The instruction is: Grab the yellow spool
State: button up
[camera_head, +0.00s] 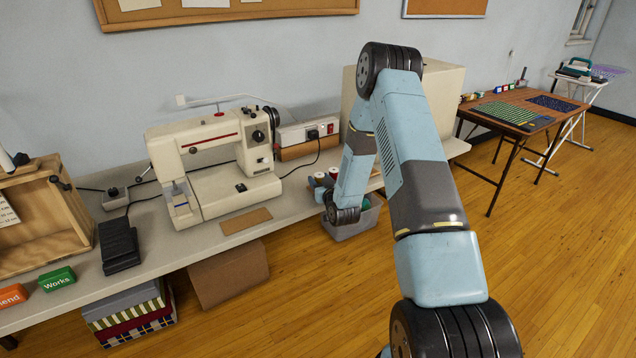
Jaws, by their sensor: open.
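I cannot pick out a yellow spool for certain. A few spools (320,179), with red, white and dark colours among them, stand at the right part of the long bench, partly behind my arm. My arm rises from the lower right, bends at the top and comes down in front of these spools. Its lowest visible joint is just above a grey bin. My gripper's fingers do not show, so I cannot see what is between them.
The grey bin (351,231) sits beside the bench's front edge with green items inside. A sewing machine (215,165) and black pedal (120,246) stand on the bench (178,247). A folding table (545,122) with small coloured items stands at right. Wooden floor between is clear.

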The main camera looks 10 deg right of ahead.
jog(key=shift+w, duration=0.2)
jog(key=shift+c, duration=0.5)
jog(key=c, duration=0.6)
